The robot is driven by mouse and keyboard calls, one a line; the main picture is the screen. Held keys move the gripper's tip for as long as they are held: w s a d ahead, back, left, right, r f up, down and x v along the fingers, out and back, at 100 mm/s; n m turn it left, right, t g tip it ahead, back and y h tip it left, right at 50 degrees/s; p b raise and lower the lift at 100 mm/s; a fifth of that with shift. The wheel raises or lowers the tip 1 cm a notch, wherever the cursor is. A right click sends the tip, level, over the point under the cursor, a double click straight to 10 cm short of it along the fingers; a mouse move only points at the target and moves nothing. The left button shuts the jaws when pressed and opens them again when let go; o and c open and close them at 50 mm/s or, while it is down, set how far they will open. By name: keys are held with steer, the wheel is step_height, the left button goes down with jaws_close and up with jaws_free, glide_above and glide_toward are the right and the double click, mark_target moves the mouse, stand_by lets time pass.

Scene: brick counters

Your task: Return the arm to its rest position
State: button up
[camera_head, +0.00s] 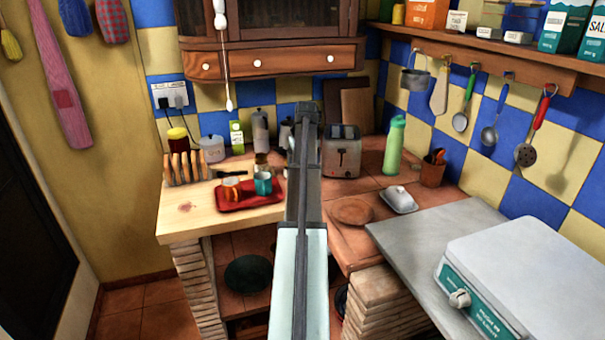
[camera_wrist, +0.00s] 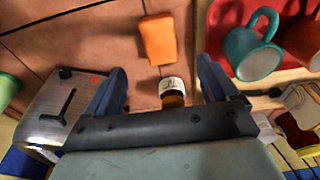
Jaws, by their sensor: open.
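My arm (camera_head: 300,240) reaches forward over the brick counters, in the middle of the head view. Its far end hides part of the back counter, and the fingers cannot be made out there. In the wrist view my gripper (camera_wrist: 160,88) is open, its two blue-grey fingers well apart. Nothing is held between them. A small jar with a pale lid (camera_wrist: 173,90) shows in the gap, beyond the fingers. An orange piece (camera_wrist: 158,40) sits on the tiles ahead of the gap.
A toaster (camera_head: 341,152) stands right of my arm, with a green bottle (camera_head: 394,146) beyond. Left is a red tray (camera_head: 240,203) with an orange mug (camera_head: 231,188) and a teal mug (camera_head: 263,184). A wall cabinet (camera_head: 270,60) hangs above. A white scale (camera_head: 530,275) stands at front right.

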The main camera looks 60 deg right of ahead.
steer(key=shift+r, duration=0.6)
